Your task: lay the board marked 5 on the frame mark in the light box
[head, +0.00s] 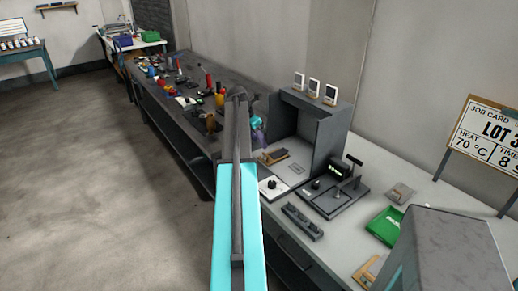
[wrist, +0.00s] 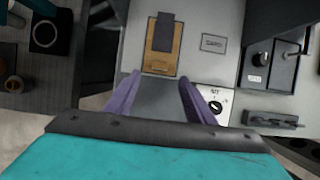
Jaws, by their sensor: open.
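The grey light box (head: 333,135) stands open-fronted on the pale bench. On its floor lies a tan piece with a dark block on it (head: 274,156); it also shows in the wrist view (wrist: 165,62). To its right is a small outlined rectangle with lettering, likely the frame mark (wrist: 213,43), bare; it is tiny in the head view (head: 297,168). No 5 is readable on anything, so I cannot tell which piece is the board marked 5. My gripper (wrist: 160,82) is open and empty, its purple fingers just short of the tan piece in the wrist view.
Three small white-faced pieces (head: 314,87) stand on top of the light box. A dial panel (head: 272,187), a black lever device (head: 340,190) and a dark rack (head: 302,221) sit before it. A green tray (head: 385,226) lies right. A cluttered dark bench (head: 165,75) is left.

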